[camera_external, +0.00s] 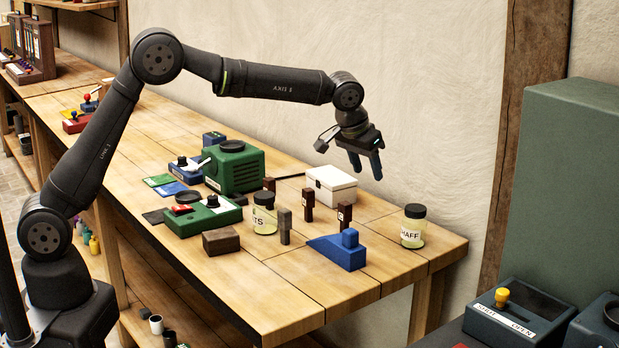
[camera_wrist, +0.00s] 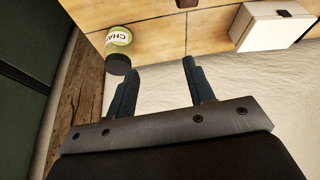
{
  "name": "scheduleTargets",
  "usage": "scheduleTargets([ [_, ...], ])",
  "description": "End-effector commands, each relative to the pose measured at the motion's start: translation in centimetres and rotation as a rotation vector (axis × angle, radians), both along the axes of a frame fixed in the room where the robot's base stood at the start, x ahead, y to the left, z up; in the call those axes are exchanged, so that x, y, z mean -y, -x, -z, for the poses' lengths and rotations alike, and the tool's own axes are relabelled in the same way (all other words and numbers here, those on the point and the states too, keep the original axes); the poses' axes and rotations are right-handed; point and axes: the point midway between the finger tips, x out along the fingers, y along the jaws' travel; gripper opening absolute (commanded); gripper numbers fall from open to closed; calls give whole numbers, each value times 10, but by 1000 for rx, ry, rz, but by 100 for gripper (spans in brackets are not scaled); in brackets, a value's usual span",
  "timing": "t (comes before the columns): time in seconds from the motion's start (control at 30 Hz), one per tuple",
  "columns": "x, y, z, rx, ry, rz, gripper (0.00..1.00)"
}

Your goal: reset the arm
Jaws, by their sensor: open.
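My gripper (camera_external: 366,164) hangs in the air above the far right part of the wooden bench (camera_external: 290,292), fingers pointing down. In the wrist view the gripper (camera_wrist: 158,80) has its two fingers apart with nothing between them. The arm reaches out to the right from its base at the left. A jar with a dark lid (camera_external: 413,227), its label partly readable as "HAFF", stands below and to the right of the gripper. The jar also shows in the wrist view (camera_wrist: 118,42). A white box (camera_external: 331,190) sits on the bench below and to the left of the gripper.
A green machine (camera_external: 234,168), a second labelled jar (camera_external: 264,218), a blue block-shaped piece (camera_external: 338,252), a brown block (camera_external: 221,241) and several small dark upright pieces stand on the bench. A wall is behind. A control box (camera_external: 516,318) is at lower right. The bench's front right is clear.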

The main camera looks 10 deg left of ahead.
Motion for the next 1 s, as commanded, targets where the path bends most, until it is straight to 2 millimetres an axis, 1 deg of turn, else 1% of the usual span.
scheduleTargets([
  [0.1,11,-14,2,1,1,-8,48],
  [0.33,29,-39,7,0,1,-20,48],
  [0.6,43,-62,12,-2,2,-32,48],
  [0.8,47,-69,15,-2,2,-36,48],
  [1.0,48,-71,14,-3,2,-37,48],
])
